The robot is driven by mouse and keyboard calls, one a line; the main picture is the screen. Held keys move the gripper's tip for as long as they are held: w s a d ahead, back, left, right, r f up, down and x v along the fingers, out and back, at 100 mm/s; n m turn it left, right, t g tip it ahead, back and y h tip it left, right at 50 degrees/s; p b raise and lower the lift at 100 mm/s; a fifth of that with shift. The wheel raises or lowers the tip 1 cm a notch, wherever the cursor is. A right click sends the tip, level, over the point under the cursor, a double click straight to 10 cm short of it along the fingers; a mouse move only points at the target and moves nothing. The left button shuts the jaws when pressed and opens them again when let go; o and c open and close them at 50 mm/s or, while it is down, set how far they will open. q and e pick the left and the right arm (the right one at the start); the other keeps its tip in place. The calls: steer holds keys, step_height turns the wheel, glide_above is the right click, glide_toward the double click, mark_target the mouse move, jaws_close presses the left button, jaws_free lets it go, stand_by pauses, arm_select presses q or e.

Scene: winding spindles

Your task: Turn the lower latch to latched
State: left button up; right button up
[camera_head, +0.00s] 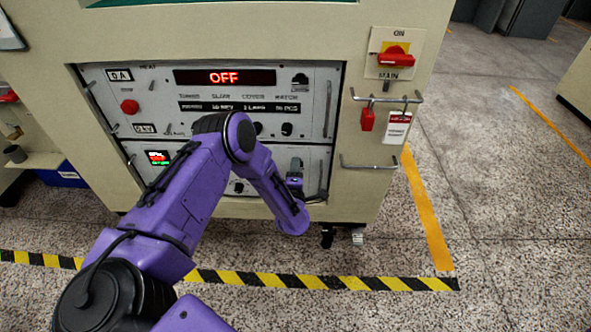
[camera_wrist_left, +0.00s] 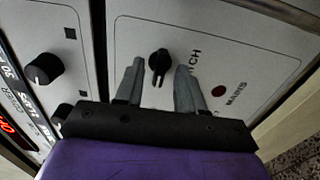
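The lower latch (camera_wrist_left: 159,62) is a small black knob on the light grey panel in the left wrist view. Its pointer runs roughly up and down in that picture, beside lettering that ends in "TCH". My left gripper (camera_wrist_left: 158,88) is open, with one grey finger on each side of the knob and a gap to each. I cannot tell whether either finger touches it. My right gripper is not in view.
The cabinet panel has a red "OFF" display (camera_head: 225,77) and handles at its sides. A red mains switch (camera_head: 396,58) and wire rails (camera_head: 370,164) are on the right post. A round red spot (camera_wrist_left: 218,91) marked MAINS and another black knob (camera_wrist_left: 44,69) flank the latch.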

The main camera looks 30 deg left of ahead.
arm_select(q)
steer(key=p+v, duration=0.2)
steer(key=v, duration=0.8)
steer(key=shift+s+d, duration=0.2)
steer(key=shift+s, duration=0.05)
